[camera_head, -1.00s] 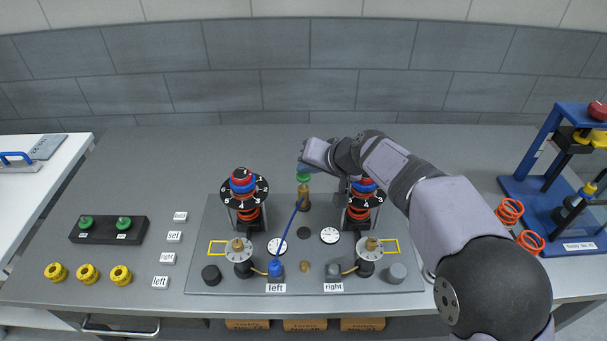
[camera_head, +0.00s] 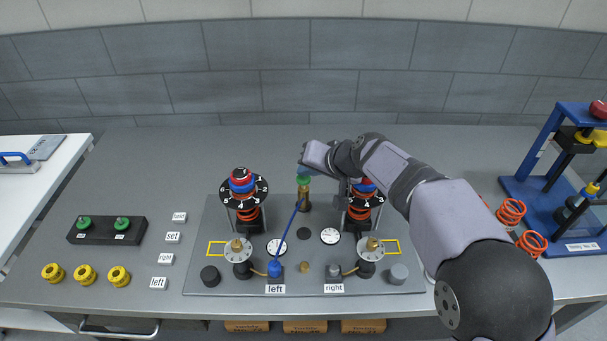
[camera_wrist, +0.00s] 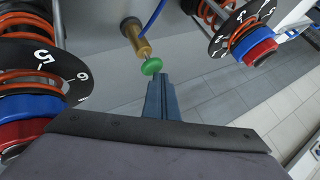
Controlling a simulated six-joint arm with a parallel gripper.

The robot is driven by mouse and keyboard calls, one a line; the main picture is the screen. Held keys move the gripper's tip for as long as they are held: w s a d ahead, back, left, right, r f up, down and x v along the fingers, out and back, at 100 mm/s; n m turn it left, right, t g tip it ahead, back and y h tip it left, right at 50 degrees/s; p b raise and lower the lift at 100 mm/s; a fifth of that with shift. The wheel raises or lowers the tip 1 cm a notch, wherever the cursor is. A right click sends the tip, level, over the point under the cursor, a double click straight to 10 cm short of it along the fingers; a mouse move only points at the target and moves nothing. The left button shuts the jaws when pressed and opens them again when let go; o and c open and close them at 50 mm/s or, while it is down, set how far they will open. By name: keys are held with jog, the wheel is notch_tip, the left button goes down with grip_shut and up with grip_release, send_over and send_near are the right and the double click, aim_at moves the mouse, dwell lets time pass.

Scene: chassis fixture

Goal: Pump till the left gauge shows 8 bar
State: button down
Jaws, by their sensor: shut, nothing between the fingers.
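The pump is an upright brass cylinder (camera_head: 304,200) with a green knob (camera_head: 304,181) on top. My gripper (camera_head: 303,170) is shut and empty, right at the green knob. In the wrist view its fingertips (camera_wrist: 158,80) are close to the knob (camera_wrist: 152,66); I cannot tell whether they touch it. A blue hose (camera_head: 291,223) runs from the pump to the blue plug (camera_head: 274,268) at the "left" label (camera_head: 276,289). The left gauge (camera_head: 277,248) is a white dial partly crossed by the hose. Its reading is too small to make out.
The right gauge (camera_head: 330,236) lies right of the pump. Numbered spring columns stand on both sides, the left one (camera_head: 246,190) clear and the right one (camera_head: 362,203) partly behind my arm. Yellow rings (camera_head: 85,274) and a black block (camera_head: 106,231) lie at the left.

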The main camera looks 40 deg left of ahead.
aim_at(307, 180)
jog(key=shift+f+b, duration=0.55)
jog(key=shift+f, duration=0.1)
dwell(0.3)
dwell(0.4)
jog(key=shift+r+p, duration=1.2)
jog(key=shift+r, duration=0.55)
jog(key=shift+r, duration=0.15)
notch_tip(307, 180, up, 5)
jog(key=p, duration=0.3)
jog(key=shift+p, duration=0.4)
jog(key=shift+w, duration=0.1)
